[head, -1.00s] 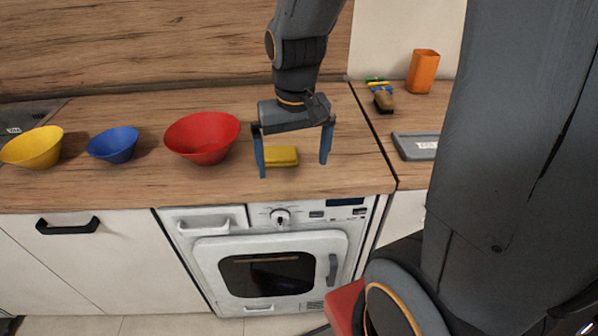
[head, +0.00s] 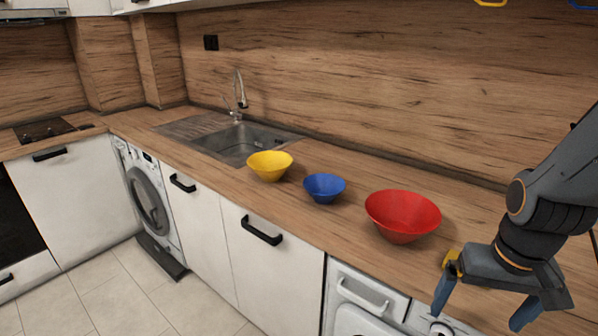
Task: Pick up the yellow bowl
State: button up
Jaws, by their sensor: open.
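The yellow bowl (head: 269,167) stands upright on the wooden counter, just in front of the sink, near the middle of the head view. My gripper (head: 483,313) is at the lower right, its two blue fingers spread wide with nothing held between them. It is well to the right of the yellow bowl, with the blue bowl and the red bowl standing between. A yellow block (head: 451,262) is partly hidden behind my gripper.
The blue bowl (head: 324,188) is close to the right of the yellow one, and the larger red bowl (head: 403,216) is farther right. A steel sink (head: 238,140) with a tall faucet (head: 240,92) lies behind the yellow bowl. Counter left of the sink is mostly clear.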

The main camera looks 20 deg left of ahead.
aim_at(270, 166)
jog(key=u, duration=1.15)
